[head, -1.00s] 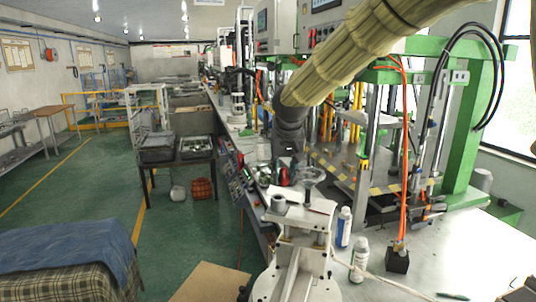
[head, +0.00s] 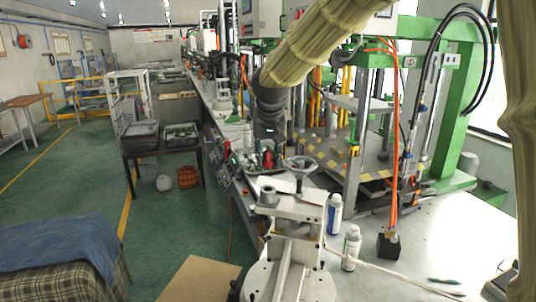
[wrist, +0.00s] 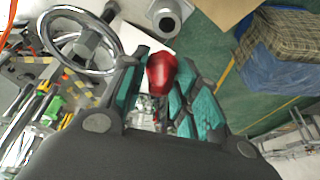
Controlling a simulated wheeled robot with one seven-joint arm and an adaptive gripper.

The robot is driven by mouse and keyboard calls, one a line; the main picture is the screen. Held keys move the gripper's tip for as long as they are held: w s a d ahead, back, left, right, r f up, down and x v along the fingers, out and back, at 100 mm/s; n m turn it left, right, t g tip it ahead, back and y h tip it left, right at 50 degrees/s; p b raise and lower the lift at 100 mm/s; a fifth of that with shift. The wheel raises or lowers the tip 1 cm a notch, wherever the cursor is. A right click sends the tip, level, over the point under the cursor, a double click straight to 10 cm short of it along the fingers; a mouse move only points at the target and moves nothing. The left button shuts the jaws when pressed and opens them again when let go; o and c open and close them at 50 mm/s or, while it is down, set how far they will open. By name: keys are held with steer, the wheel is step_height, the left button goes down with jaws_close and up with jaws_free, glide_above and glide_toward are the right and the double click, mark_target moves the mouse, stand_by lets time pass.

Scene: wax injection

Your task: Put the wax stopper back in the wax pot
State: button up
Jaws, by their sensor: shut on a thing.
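My gripper (wrist: 152,85) is shut on a red, rounded piece, which I take to be the wax stopper (wrist: 162,72). The green-padded fingers lie on either side of it in the wrist view. In the head view my gripper (head: 266,158) is small, just behind the machine top, with red showing at it. The grey, open-topped round cup, which looks like the wax pot (head: 267,198), stands on the white machine top. In the wrist view the pot (wrist: 166,17) lies just beyond the stopper, apart from it. The stopper's lower end is hidden.
A metal handwheel (head: 300,164) stands beside the pot; it also shows close to my gripper in the wrist view (wrist: 106,70). White bottles (head: 352,247) stand on the bench to the right. A green-framed press (head: 465,120) stands behind. Open floor lies left.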

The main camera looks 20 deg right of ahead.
mark_target(268, 165)
steer(key=shift+s+a+f+b, duration=0.15)
steer(key=shift+f+b, duration=0.25)
steer(key=shift+f, duration=0.2)
steer(key=shift+d+f+b, duration=0.2)
steer(key=shift+f+b, duration=0.3)
steer(key=shift+f, duration=0.6)
steer(key=shift+a+f+b, duration=0.1)
steer(key=shift+f+b, duration=0.35)
steer(key=shift+f, duration=0.75)
steer(key=shift+p, duration=0.3)
steer(key=shift+f+b, duration=0.55)
steer(key=shift+f, duration=0.6)
stand_by(0.3)
steer(key=o, duration=1)
steer(key=shift+r, duration=0.1)
